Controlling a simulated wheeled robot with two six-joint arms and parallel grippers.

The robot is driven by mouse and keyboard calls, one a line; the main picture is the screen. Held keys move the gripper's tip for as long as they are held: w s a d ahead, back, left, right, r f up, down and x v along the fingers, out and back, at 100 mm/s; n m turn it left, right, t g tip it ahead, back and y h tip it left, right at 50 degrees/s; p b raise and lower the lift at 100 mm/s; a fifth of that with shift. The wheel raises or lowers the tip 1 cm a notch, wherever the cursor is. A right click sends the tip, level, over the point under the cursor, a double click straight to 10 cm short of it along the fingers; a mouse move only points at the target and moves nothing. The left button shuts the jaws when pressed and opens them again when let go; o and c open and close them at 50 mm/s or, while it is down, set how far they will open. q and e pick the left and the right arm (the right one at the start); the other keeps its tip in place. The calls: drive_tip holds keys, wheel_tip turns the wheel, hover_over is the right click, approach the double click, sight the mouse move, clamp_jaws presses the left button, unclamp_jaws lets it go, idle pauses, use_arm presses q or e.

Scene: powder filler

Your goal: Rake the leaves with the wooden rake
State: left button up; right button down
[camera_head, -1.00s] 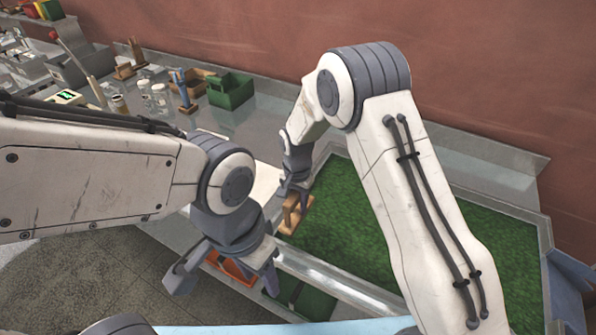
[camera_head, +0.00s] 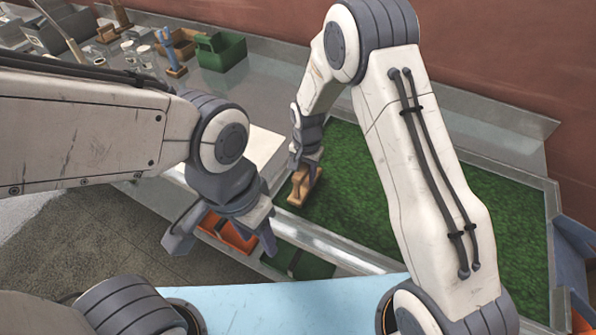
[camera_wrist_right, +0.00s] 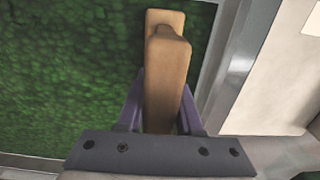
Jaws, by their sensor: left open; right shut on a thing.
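A wooden rake (camera_head: 304,188) stands at the left end of the green leaf bed (camera_head: 345,195). My right gripper (camera_head: 308,168) is shut on the rake. In the right wrist view the wooden rake (camera_wrist_right: 168,70) sits between the purple fingers of the right gripper (camera_wrist_right: 162,105), over the leaves (camera_wrist_right: 70,70). Whether the rake's underside touches the leaves is hidden. My left gripper (camera_head: 222,240) is open and empty, in front of the bench edge, above the orange bin.
An orange bin (camera_head: 228,232) and a green bin (camera_head: 298,262) sit below the bench's front edge. A green crate (camera_head: 222,54) and several glass bottles stand at the back left. A metal rim (camera_head: 345,250) borders the leaf bed. A white board (camera_head: 262,148) lies left of it.

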drive_tip(key=s+d, duration=0.6)
drive_tip(key=d, duration=1)
drive_tip(key=s+d, duration=0.7)
drive_tip(key=d, duration=0.9)
drive_tip(key=s+d, duration=0.6)
drive_tip(key=d, duration=1.1)
drive_tip(key=shift+s+d, duration=0.1)
drive_tip(key=shift+s, duration=0.15)
drive_tip(key=s+d, duration=0.1)
drive_tip(key=d, duration=0.3)
drive_tip(key=s+d+b, duration=0.1)
drive_tip(key=s+d, duration=0.1)
drive_tip(key=d, duration=0.2)
drive_tip(key=s+d, duration=0.2)
drive_tip(key=d, duration=0.3)
drive_tip(key=shift+f+b, duration=0.1)
drive_tip(key=shift+b, duration=0.2)
wheel_tip(320, 180, up, 7)
drive_tip(key=p, duration=0.4)
drive_tip(key=shift+f, duration=0.2)
drive_tip(key=shift+s+d, duration=0.1)
